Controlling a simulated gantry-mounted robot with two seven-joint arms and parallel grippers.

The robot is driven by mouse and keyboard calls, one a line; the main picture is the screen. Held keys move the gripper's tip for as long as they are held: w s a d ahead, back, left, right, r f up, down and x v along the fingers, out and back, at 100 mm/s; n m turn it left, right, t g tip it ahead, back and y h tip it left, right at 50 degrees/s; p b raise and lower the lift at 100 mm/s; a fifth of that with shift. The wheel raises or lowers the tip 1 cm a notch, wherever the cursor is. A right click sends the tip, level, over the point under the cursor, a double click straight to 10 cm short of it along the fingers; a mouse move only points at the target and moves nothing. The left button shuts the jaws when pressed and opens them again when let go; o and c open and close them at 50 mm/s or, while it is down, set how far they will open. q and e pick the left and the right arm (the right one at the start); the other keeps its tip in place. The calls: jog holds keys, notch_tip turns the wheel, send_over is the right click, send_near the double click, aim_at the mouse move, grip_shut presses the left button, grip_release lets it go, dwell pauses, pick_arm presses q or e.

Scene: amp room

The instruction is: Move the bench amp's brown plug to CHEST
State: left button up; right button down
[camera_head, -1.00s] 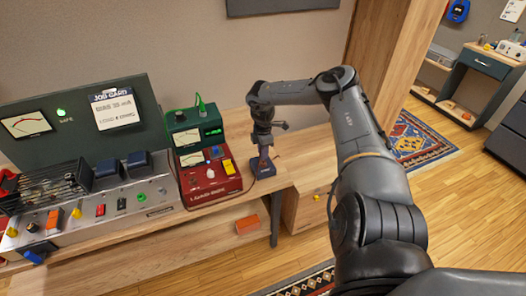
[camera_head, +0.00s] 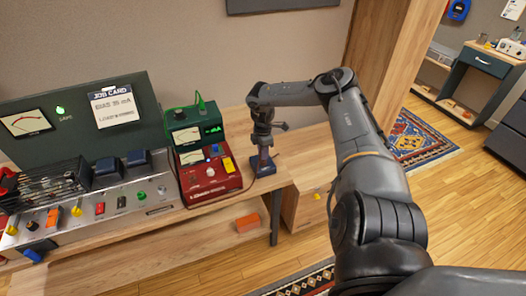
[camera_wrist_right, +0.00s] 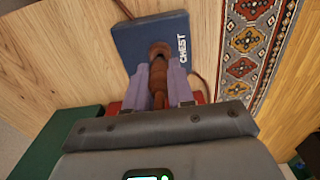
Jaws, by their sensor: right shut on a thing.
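My right gripper (camera_wrist_right: 160,88) points down at the dark blue box labelled CHEST (camera_wrist_right: 133,42). Its purple-grey fingers are shut on the brown plug (camera_wrist_right: 159,72), one on each side. The plug overlaps the box in the right wrist view; I cannot tell whether it is seated in it. In the head view my right gripper (camera_head: 263,150) is low over the blue CHEST box (camera_head: 267,166) at the right end of the bench, and the plug is too small to make out. The bench amp (camera_head: 150,197) stands at the left. My left gripper is not in view.
A red load box (camera_head: 208,180) with a green metered unit (camera_head: 190,124) behind it stands just left of the CHEST box. A thin cable runs beside the box. An orange block (camera_head: 247,223) lies on the lower shelf. The wooden top right of the box is clear.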

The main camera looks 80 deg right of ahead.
jog(key=shift+f, duration=0.25)
jog(key=shift+f, duration=0.5)
jog(key=shift+f+b, duration=0.25)
jog(key=shift+b, duration=0.05)
dwell(0.4)
jog(key=c, duration=0.9)
grip_release()
notch_tip(320, 180, up, 11)
jog(key=shift+f+p, duration=0.15)
jog(key=shift+p, duration=0.85)
